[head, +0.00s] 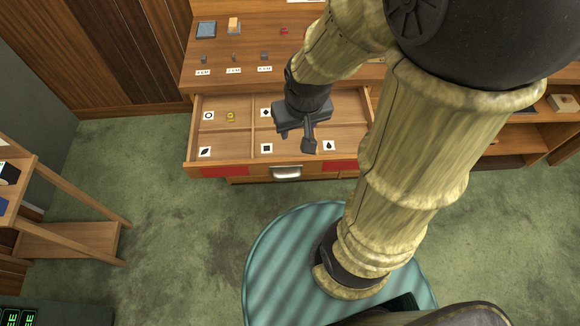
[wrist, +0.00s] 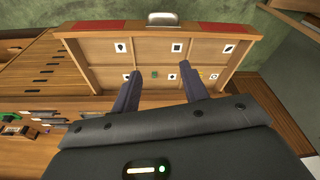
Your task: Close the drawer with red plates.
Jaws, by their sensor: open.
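The wooden drawer (head: 235,144) with red plates (head: 225,171) stands pulled out from the cabinet. Its front has a silver handle (head: 287,172) between the plates. Inside are dividers and small white cards with black symbols. In the wrist view the drawer (wrist: 150,47) fills the upper middle, with its handle (wrist: 162,18) at the top edge. My gripper (head: 306,143) is over the right part of the drawer, behind its front panel. Its two fingers are apart in the wrist view (wrist: 162,88), with nothing held between them. The drawer's right side is partly hidden by my arm.
The cabinet top (head: 245,55) above the drawer holds several small objects and labels. A wooden shelf unit (head: 75,238) stands at the left, and open shelves (head: 520,135) are at the right. Green carpet (head: 165,200) in front of the drawer is clear on the left.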

